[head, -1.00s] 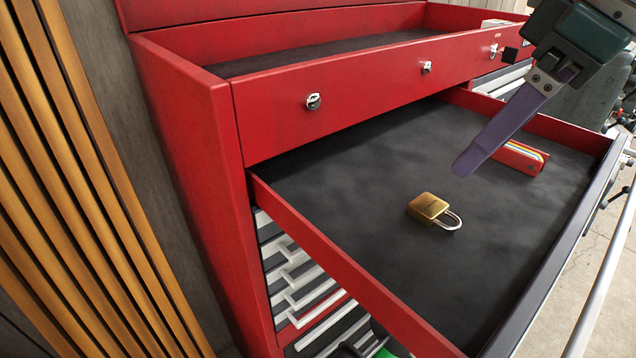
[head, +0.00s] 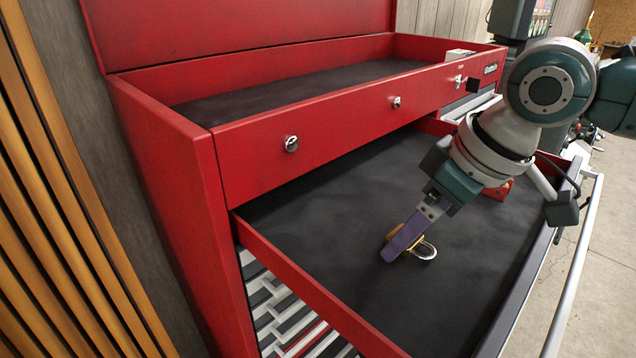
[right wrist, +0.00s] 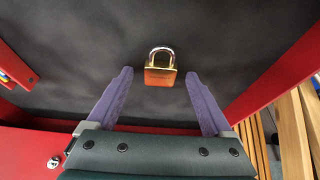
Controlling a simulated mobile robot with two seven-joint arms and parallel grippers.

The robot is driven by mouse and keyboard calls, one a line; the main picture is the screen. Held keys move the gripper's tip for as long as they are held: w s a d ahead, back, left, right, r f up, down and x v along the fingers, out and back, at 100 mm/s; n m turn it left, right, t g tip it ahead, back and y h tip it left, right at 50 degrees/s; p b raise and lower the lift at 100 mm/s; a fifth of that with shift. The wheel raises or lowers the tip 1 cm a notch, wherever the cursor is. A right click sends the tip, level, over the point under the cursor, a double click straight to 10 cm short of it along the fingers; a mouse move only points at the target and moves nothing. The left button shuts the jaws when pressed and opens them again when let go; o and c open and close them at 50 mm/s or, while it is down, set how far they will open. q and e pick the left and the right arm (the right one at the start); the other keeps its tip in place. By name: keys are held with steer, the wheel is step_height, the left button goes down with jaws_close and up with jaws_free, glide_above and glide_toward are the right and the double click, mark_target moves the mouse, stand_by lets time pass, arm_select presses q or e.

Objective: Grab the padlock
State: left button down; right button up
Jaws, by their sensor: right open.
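The brass padlock (head: 427,250) with a silver shackle lies flat on the dark liner of the open red drawer (head: 300,275). In the head view my right gripper (head: 394,250) partly covers its body. In the right wrist view the padlock (right wrist: 160,72) shows whole, just beyond the fingertips and centred between them, with its shackle pointing away. My right gripper (right wrist: 159,75) is open and empty, its two purple fingers spread wider than the padlock. I cannot tell how high the fingertips are above the liner. My left gripper is not in view.
The tool chest's upper tray front (head: 345,118) overhangs the drawer's back. A red item (head: 497,191) lies at the drawer's far right, partly behind my arm. The drawer liner around the padlock is clear. Wooden slats (head: 60,200) stand at the left.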

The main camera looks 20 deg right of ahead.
steer(key=shift+c, duration=0.3)
jaws_close()
stand_by(0.4)
